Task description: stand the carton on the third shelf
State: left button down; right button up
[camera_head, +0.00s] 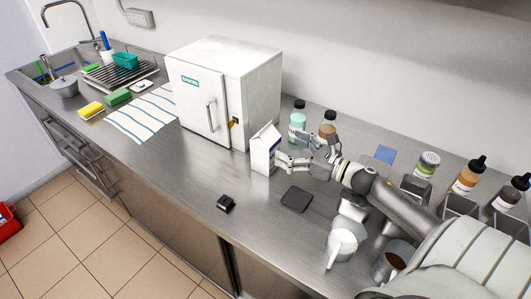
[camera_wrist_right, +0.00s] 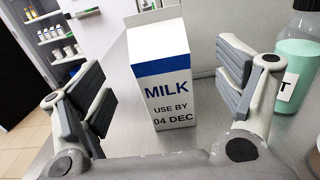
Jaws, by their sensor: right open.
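The milk carton (camera_head: 262,153) is white with a blue band and a gabled top. It stands upright on the steel counter by the right front corner of the white freezer (camera_head: 193,97). The freezer's door is shut, so its inside is hidden. My right gripper (camera_head: 291,148) is open at the carton's right side. In the right wrist view the carton (camera_wrist_right: 160,88) stands between the spread fingers, with a gap on both sides. Its print reads MILK, USE BY 04 DEC. My left gripper is not in view.
Bottles (camera_head: 298,121) stand just behind my right gripper. A dark square pad (camera_head: 297,199) and a small black object (camera_head: 225,203) lie in front. A white jug (camera_head: 342,243) stands nearer. Background shelves (camera_wrist_right: 55,35) hold small containers. The counter before the freezer is clear.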

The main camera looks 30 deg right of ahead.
aim_at(265, 137)
jog(key=shift+x, duration=1.15)
jog(key=shift+w+a, duration=0.15)
jog(key=shift+w, duration=0.35)
jog(key=shift+x, duration=2.55)
jog(key=shift+a, duration=0.1)
jog(key=shift+c, duration=0.4)
grip_shut()
jog(key=shift+r, duration=0.1)
